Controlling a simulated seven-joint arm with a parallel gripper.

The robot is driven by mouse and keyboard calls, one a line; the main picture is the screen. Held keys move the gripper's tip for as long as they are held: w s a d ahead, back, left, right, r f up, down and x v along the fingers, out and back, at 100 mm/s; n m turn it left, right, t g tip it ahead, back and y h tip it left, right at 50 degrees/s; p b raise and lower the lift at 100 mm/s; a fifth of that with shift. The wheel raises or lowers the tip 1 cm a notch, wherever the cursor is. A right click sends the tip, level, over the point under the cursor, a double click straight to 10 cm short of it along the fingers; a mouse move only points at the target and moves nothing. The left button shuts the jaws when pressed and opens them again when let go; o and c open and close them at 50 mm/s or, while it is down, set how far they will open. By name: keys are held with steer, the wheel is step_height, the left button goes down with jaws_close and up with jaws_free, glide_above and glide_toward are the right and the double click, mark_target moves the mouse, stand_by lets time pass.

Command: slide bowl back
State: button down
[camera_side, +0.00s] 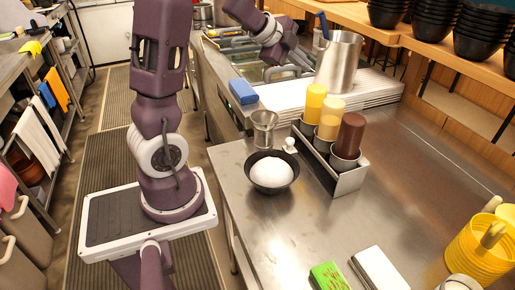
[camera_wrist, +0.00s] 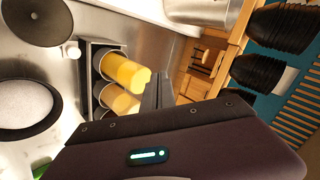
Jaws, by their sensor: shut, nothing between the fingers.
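A black bowl (camera_side: 272,187) with a rounded white mound in it stands upright on the steel counter, left of the bottle rack. In the wrist view the bowl (camera_wrist: 52,122) shows at the left edge, partly cut off. My gripper (camera_wrist: 158,90) is shut and empty in the wrist view, beside the yellow bottles and apart from the bowl. In the side view a purple part of my arm hangs at the top, behind the counter items; I cannot make out the fingertips there.
A metal rack (camera_side: 350,182) with two yellow bottles and one brown bottle stands right of the bowl. A green packet (camera_side: 328,276) lies in front. Counter right of the rack is clear.

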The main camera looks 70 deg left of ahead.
steer(key=s+a+f+m+g+h, duration=0.1)
steer(key=s+f+m+g+h, duration=0.1)
steer(key=s+f+g, duration=0.5)
steer(key=s+a+f+m+g+h, duration=0.2)
steer(key=s+f, duration=0.3)
steer(key=s, duration=0.4)
steer(key=x, duration=0.9)
steer(key=shift+s+d+f, duration=0.2)
steer(key=shift+d, duration=0.05)
steer(key=d, duration=0.2)
steer(key=shift+w+d+f, duration=0.1)
steer(key=shift+w+d, duration=0.3)
steer(key=shift+d, duration=0.6)
steer(key=w+d, duration=0.1)
steer(key=d, duration=0.4)
steer(key=w+d, duration=0.1)
steer(key=d, duration=0.9)
steer(key=shift+w+d, duration=0.4)
